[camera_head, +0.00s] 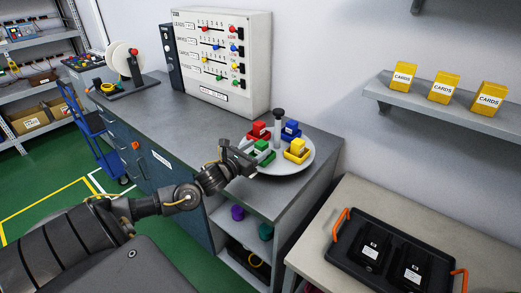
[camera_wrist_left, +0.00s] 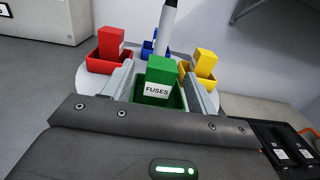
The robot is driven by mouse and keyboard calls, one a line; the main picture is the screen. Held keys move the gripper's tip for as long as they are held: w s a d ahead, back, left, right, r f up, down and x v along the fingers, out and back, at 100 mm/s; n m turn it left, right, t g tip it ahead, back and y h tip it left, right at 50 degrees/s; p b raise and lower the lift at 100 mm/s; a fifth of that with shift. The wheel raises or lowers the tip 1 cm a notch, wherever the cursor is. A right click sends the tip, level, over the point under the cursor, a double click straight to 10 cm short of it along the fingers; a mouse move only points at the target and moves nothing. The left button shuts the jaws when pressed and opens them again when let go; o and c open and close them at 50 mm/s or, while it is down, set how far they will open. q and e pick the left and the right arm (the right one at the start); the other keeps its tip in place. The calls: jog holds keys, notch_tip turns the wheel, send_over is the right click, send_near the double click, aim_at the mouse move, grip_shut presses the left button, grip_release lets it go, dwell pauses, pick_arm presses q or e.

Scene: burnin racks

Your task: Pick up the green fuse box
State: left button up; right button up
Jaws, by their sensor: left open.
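The tray sits on a round grey turntable (camera_head: 285,170) on the bench. My left gripper (camera_wrist_left: 158,82) is open, with one finger on each side of the green box in the wrist view. I cannot tell whether the fingers touch it. My right gripper is not in view.
Red (camera_head: 258,128), blue (camera_head: 292,128) and yellow (camera_head: 297,147) boxes stand in matching trays around a central post (camera_head: 279,125). A slider panel (camera_head: 222,60) stands behind on the bench (camera_head: 180,115). A black tray (camera_head: 395,250) lies on the right table.

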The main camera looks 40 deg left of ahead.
aim_at(265, 144)
pick_arm(q)
jog(key=w+p, duration=0.1)
jog(key=w, duration=0.3)
jog(key=shift+w+d+f, duration=0.1)
jog(key=shift+w+f, duration=0.05)
jog(key=shift+w, duration=0.15)
jog(key=c, duration=1)
jog(key=shift+c, duration=0.3)
